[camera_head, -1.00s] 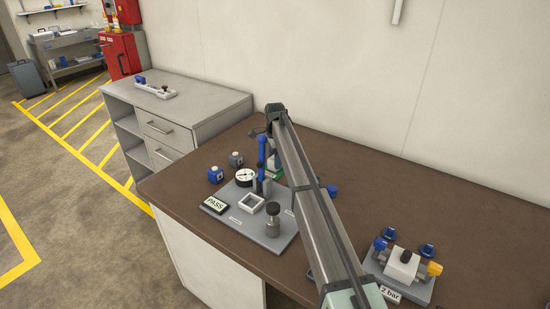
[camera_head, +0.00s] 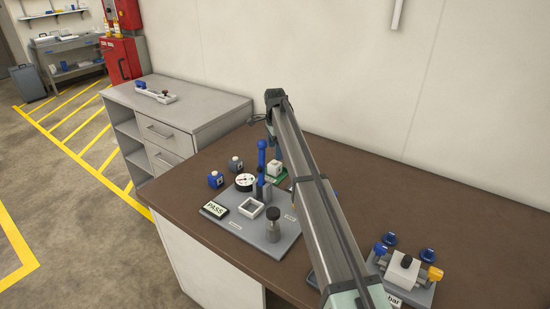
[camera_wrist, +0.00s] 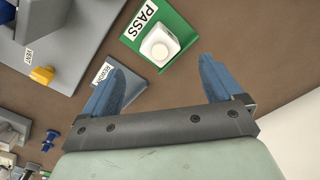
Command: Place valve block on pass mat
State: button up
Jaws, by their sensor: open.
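The valve block (camera_head: 275,167), a white block with a round raised top, sits on the green pass mat (camera_head: 281,175) behind the test plate. In the wrist view the valve block (camera_wrist: 160,44) rests upright on the green mat (camera_wrist: 180,22), beside its PASS label. My gripper (camera_wrist: 158,72) is open with nothing between its blue fingers. The block lies beyond the fingertips, apart from them. In the head view my arm hides most of the gripper.
A grey plate (camera_head: 283,238) with a gauge, a blue lever and a square frame stands in front of the mat. A grey-blue rework mat (camera_wrist: 137,80) lies beside the pass mat. A 2 bar fixture (camera_head: 415,295) is at right.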

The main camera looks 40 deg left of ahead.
jog(key=shift+r, duration=2.55)
